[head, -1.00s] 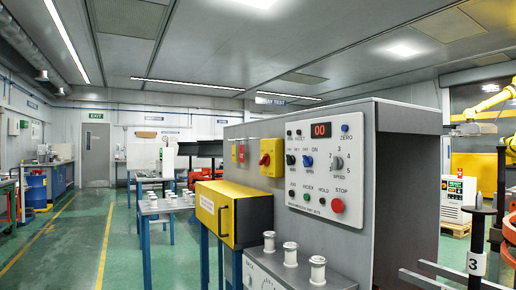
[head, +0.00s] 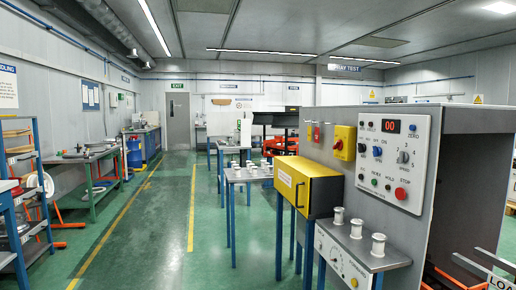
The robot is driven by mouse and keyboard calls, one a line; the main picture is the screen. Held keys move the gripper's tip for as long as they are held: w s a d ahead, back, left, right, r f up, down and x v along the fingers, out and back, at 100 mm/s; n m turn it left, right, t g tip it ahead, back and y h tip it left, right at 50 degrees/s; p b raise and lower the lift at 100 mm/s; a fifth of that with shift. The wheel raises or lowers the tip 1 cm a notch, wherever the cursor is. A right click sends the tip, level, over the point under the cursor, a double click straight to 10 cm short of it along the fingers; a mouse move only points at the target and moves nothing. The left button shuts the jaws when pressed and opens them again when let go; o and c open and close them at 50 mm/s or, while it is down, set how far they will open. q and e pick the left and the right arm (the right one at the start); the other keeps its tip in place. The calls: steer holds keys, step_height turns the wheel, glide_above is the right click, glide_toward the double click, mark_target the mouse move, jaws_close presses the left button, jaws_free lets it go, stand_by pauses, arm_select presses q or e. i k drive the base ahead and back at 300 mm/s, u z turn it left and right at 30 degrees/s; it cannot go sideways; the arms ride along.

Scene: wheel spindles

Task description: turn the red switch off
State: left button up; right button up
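A red rotary switch (head: 338,146) sits on a yellow square plate (head: 349,135) on the front of the grey machine cabinet (head: 330,121). It is left of the white control panel (head: 393,150). The knob is too small to tell which way it is set. A round red button (head: 400,193) is low on the control panel, by the STOP label. Two small red and yellow items (head: 312,133) are on the cabinet left of the switch. Neither of my grippers is in view.
A yellow box (head: 308,187) on blue legs stands below the switch. A bench (head: 395,261) with several white spools is in front of the control panel. A table (head: 235,177) with more spools stands further back. Green floor (head: 150,240) is clear at left centre.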

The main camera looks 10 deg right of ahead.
mark_target(339, 144)
steer(key=u, duration=0.2)
steer(key=k, duration=0.45)
steer(key=u, duration=0.75)
steer(key=i, duration=2.45)
steer(key=z, duration=0.5)
steer(key=i, duration=2.4)
steer(key=z, duration=1.2)
steer(key=i, duration=1.65)
steer(key=z, duration=1.35)
